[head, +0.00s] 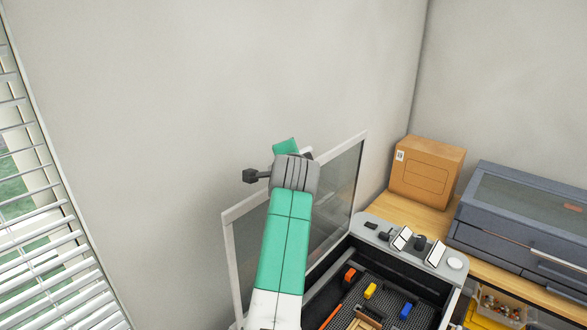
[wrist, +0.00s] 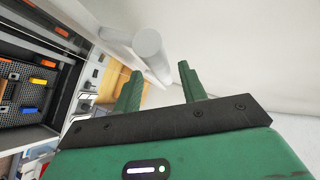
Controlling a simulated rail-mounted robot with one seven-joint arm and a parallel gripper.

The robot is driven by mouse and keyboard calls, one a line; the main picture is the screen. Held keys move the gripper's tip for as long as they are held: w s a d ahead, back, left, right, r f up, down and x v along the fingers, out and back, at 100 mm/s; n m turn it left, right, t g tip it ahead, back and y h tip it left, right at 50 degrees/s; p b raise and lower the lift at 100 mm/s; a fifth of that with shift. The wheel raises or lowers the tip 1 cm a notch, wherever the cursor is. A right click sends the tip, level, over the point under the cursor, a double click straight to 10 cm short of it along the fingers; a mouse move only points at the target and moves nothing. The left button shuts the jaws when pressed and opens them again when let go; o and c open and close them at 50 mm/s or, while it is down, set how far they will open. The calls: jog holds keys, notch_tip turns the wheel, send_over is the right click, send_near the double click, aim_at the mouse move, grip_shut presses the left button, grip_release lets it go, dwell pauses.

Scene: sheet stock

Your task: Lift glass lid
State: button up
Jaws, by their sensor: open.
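The glass lid (head: 343,195) is a dark see-through pane in a pale frame. In the head view it stands raised, steeply upright, along the left side of the open machine (head: 455,300). My arm covers its middle. In the wrist view my gripper (wrist: 160,72) is open, with its two green fingers apart. A pale round bar (wrist: 149,48), seemingly the lid's handle, reaches down into the space between the fingers. I cannot tell whether it touches either finger. In the head view the fingers are hidden behind my arm.
The machine's bed holds orange, yellow and blue pieces (head: 370,291). A cardboard box (head: 427,172) and a grey-blue case (head: 520,215) stand on the wooden bench (head: 415,211) to the right. The wall is close behind the lid; blinds (head: 40,240) hang at the left.

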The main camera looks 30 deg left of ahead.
jog(key=shift+b+v, duration=0.75)
jog(key=shift+v, duration=1.9)
jog(key=shift+d, duration=0.15)
jog(key=s+d+r+n+t+h, duration=0.1)
jog(key=s+d+r+n+t, duration=0.1)
jog(key=s+d+r, duration=0.3)
jog(key=s+d+r+n+t+h, duration=0.1)
jog(key=s+d+t, duration=0.2)
jog(key=d, duration=0.5)
jog(key=s+d+r+n+t, duration=0.2)
jog(key=s+d+r, duration=0.15)
jog(key=d, duration=0.25)
jog(key=s+d+r+n+t+h, duration=0.1)
jog(key=s+d+r+t, duration=0.1)
jog(key=s, duration=0.5)
jog(key=s+d+r+n+t+h, duration=0.1)
jog(key=s+d, duration=0.3)
jog(key=s, duration=0.3)
jog(key=s+d+r+n+t+h, duration=0.1)
jog(key=s+d+r+t+h, duration=0.1)
jog(key=s, duration=0.4)
jog(key=shift+s+d+r+t, duration=0.3)
jog(key=shift+s+d, duration=0.1)
jog(key=shift+d, duration=0.5)
